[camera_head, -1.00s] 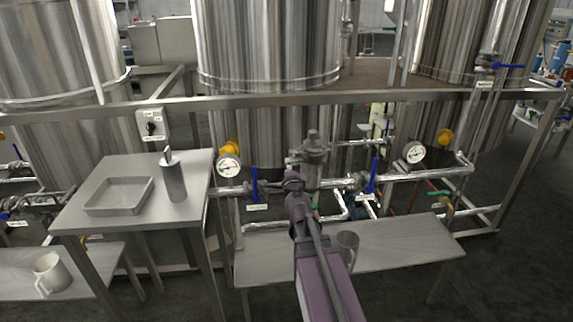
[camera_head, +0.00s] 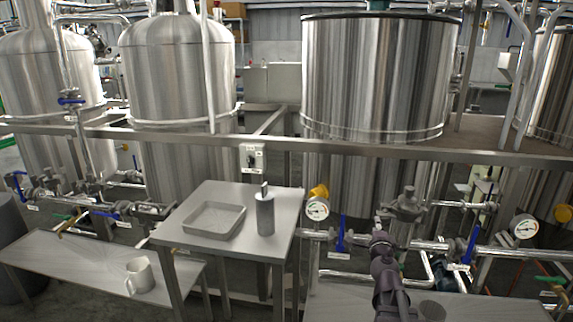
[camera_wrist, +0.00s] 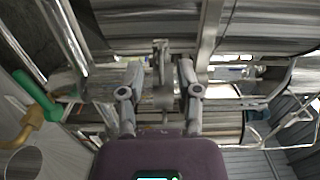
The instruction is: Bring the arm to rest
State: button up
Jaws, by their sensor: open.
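My gripper (camera_wrist: 160,68) shows in the wrist view with its two grey fingers apart and nothing between them. Pipes and a steel cylinder lie behind the fingers, with a green-handled valve (camera_wrist: 38,97) at the left. In the head view my purple arm reaches up from the bottom edge, right of centre, in front of the pipework. Its fingers are hard to make out there.
A small steel table (camera_head: 180,232) holds a tray (camera_head: 214,232) and a grey cylindrical container (camera_head: 265,213). Pipes with blue-handled valves (camera_head: 340,235) and gauges (camera_head: 317,209) run below the large tanks (camera_head: 375,85).

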jog(key=s+a+f+n+g+y, duration=0.2)
jog(key=a+f+n+g+y, duration=0.25)
jog(key=a+n, duration=0.4)
jog(key=s+a+f+n+g+y, duration=0.25)
jog(key=a+f+n+y, duration=0.35)
jog(key=a, duration=0.4)
jog(key=s+d+f+n+g+h, duration=0.1)
jog(key=s+f+n+g+h, duration=0.3)
jog(key=s, duration=0.4)
jog(key=s+f+n+g+h, duration=0.2)
jog(key=s+f+g, duration=0.2)
jog(key=s+g, duration=0.3)
notch_tip(320, 180, up, 26)
jog(key=p, duration=2.6)
jog(key=shift+t, duration=0.3)
jog(key=shift+o, duration=0.2)
jog(key=shift+o, duration=0.5)
